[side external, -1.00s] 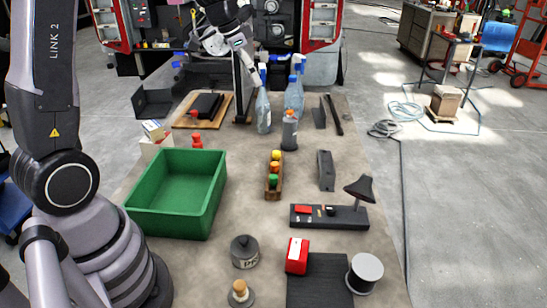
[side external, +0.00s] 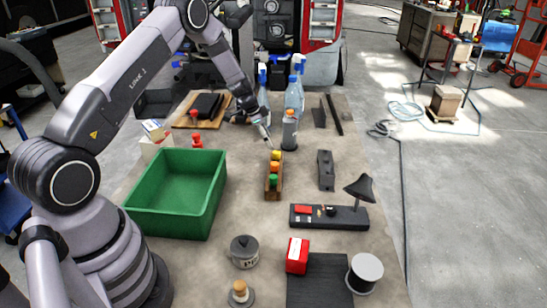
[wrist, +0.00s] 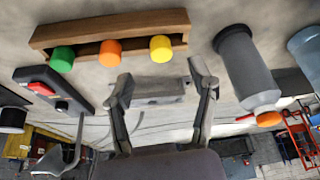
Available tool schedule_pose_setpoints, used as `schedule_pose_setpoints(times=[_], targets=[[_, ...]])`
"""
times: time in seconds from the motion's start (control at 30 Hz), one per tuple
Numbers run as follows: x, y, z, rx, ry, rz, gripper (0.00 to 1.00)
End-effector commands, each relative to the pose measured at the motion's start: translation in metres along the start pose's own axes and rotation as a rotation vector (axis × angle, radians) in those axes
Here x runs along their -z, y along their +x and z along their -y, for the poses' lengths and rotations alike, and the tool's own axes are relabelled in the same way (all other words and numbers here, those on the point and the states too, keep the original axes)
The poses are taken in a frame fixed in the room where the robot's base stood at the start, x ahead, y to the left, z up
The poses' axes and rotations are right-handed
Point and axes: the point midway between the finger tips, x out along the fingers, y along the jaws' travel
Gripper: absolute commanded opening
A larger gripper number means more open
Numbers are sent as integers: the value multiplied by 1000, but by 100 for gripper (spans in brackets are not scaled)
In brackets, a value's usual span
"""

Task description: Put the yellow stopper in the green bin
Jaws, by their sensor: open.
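The yellow stopper (side external: 276,155) sits at the far end of a narrow wooden rack (side external: 267,190), in line with an orange stopper (side external: 274,167) and a green stopper (side external: 273,179). In the wrist view the yellow stopper (wrist: 160,48) is at the right end of the rack (wrist: 180,19). My gripper (side external: 268,143) is just beyond the yellow stopper and above the table. In the wrist view its two fingers (wrist: 160,88) are spread, with nothing between them. The green bin (side external: 213,205) stands left of the rack, and its visible inside is empty.
A grey bottle with an orange cap (side external: 289,132) stands close to the right of my gripper, with clear spray bottles (side external: 294,98) behind. A red stopper-like piece (side external: 197,141) is behind the bin. The table between bin and rack is clear.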

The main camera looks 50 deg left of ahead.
Motion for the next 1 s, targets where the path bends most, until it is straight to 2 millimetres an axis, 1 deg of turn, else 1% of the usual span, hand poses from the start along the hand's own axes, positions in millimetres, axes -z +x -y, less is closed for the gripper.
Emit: schedule_pose_setpoints(times=[0.17,0.3,0.43,0.53,0.73,1.0], targets=[[0,14,0,-2,1,1,58],[2,36,0,-1,0,1,58],[2,52,0,1,0,1,58],[2,57,1,1,0,1,58],[2,57,1,2,0,1,58],[2,56,1,2,0,1,23]])
